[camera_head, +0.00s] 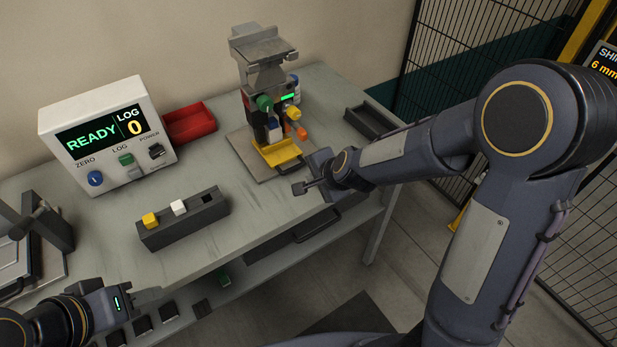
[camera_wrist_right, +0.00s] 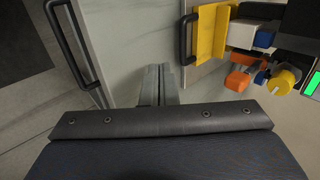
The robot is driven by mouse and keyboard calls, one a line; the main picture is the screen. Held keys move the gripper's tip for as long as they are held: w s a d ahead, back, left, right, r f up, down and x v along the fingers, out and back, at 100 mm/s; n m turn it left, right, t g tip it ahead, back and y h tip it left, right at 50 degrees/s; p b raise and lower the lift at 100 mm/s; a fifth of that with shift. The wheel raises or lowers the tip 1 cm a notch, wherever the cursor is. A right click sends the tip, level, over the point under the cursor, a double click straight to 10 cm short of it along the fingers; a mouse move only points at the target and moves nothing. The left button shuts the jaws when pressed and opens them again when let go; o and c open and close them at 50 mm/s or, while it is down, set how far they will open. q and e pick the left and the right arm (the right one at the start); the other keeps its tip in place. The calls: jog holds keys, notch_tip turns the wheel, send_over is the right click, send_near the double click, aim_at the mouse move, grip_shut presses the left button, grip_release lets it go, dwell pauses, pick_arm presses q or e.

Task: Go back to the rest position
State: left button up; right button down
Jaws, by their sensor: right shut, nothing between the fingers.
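My right gripper (camera_head: 300,187) is over the front edge of the grey table (camera_head: 230,240), in front of the clamp fixture (camera_head: 264,75). In the right wrist view its fingers (camera_wrist_right: 158,82) are together with nothing between them. The fixture's yellow part with a black handle (camera_wrist_right: 212,32) is just beside the fingers, apart from them; it also shows in the head view (camera_head: 277,152). My left gripper (camera_head: 140,297) is at the lower left, low in front of the table. Its fingertips are too small and dark to tell whether they are open.
A display box (camera_head: 105,130) reading READY and LOG 0 stands at the back left. A red bin (camera_head: 190,122) and a black tray (camera_head: 370,121) sit on the table. A dark block (camera_head: 185,220) holds a yellow and a white piece. A mesh fence (camera_head: 470,50) is at right.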

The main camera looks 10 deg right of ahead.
jog(key=p+v, duration=0.2)
jog(key=v, duration=0.4)
jog(key=shift+s+r, duration=0.15)
jog(key=shift+s, duration=0.1)
jog(key=s+d+r+n, duration=0.2)
jog(key=s+n, duration=0.2)
jog(key=s, duration=0.3)
jog(key=s+d+r+n+g, duration=0.1)
jog(key=s+d+r+n, duration=0.1)
jog(key=s, duration=0.5)
jog(key=s+d+r+n+g+y, duration=0.1)
jog(key=s+d+r+n, duration=0.1)
jog(key=s+r+n, duration=0.2)
jog(key=s+n, duration=0.2)
jog(key=s, duration=0.2)
jog(key=shift+r, duration=0.15)
